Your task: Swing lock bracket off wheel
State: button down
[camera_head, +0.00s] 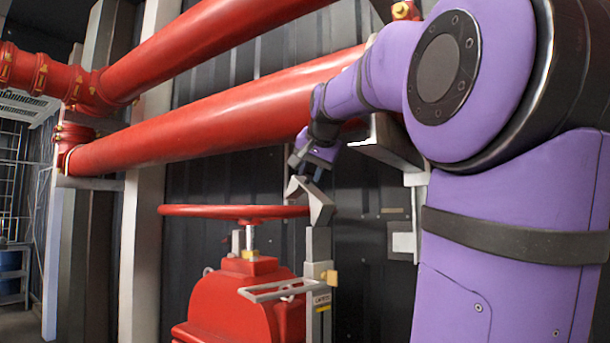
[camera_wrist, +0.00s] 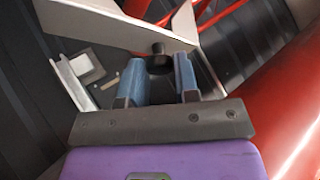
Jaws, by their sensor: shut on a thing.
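The red wheel (camera_head: 232,211) lies flat above the red pump valve body (camera_head: 245,300). The grey lock bracket (camera_head: 318,203) is an angled plate on top of a grey post, at the wheel's right edge. It overlaps the rim in the head view; I cannot tell whether it touches. In the wrist view the bracket (camera_wrist: 95,20) is a pale plate with a dark knob (camera_wrist: 158,60). My gripper (camera_head: 300,168) is just above the bracket, and in the wrist view its blue fingers (camera_wrist: 166,72) are shut on the knob, partly hiding it.
Two thick red pipes (camera_head: 200,125) run across behind and above the wheel. In the wrist view a red pipe (camera_wrist: 285,110) is close on the right.

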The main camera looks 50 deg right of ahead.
jog(key=shift+s+a+r+t+h, duration=0.1)
jog(key=shift+s+a+t+h, duration=0.15)
jog(key=shift+s+t, duration=0.5)
jog(key=shift+s, duration=0.1)
jog(key=c, duration=0.9)
grip_release()
jog(key=shift+o, duration=0.2)
jog(key=v, duration=0.7)
jog(key=shift+s, duration=0.15)
jog(key=shift+a+r, duration=0.1)
jog(key=shift+r, duration=0.05)
